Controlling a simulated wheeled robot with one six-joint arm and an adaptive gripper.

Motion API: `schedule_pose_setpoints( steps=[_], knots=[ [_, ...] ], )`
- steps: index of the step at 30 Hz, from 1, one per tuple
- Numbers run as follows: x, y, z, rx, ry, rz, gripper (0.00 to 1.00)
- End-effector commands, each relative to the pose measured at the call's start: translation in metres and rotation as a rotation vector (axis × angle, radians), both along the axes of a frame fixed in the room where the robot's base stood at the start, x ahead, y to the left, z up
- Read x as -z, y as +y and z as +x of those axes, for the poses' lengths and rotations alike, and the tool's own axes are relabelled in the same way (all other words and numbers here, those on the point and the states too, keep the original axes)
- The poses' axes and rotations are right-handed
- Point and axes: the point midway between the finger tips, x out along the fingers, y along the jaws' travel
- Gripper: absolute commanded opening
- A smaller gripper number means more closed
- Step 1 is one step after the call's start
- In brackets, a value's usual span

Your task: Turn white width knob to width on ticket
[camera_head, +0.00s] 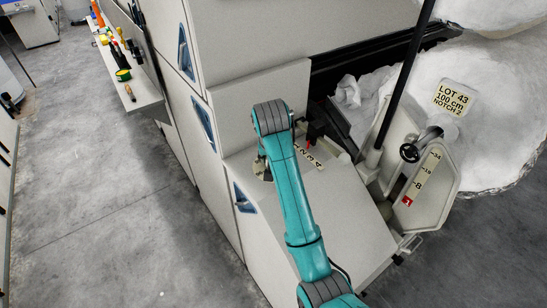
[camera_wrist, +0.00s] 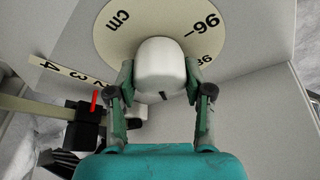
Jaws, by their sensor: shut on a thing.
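The white width knob (camera_wrist: 160,66) sits in the middle of a round cream dial (camera_wrist: 122,42) marked "cm" and "96"; another number beside it is partly hidden. My gripper (camera_wrist: 161,74) is shut on the knob, one finger on each side. A short dark mark shows on the knob's near edge, pointing down in the wrist view. In the head view my gripper (camera_head: 262,170) is mostly behind my teal arm, and the knob and dial are hidden. The ticket (camera_head: 453,98) on the white fibre reads "LOT 43, 100 cm, NOTCH 2".
Right of my arm is a numbered notch strip (camera_head: 312,156); its red-tipped lever (camera_wrist: 94,103) stands close beside my gripper. A dark handwheel (camera_head: 409,152) and upright scale are farther right. A tool shelf (camera_head: 128,65) is at upper left; the left floor is clear.

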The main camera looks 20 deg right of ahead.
Motion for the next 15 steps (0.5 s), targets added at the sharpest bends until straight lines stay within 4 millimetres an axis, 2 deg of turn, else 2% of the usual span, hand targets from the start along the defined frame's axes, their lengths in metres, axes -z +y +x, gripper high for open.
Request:
schedule_pose_setpoints(
  steps=[15],
  knots=[
    [0.0012,-0.0001,-0.0008,0.031,0.004,-0.001,0.16]
  ],
)
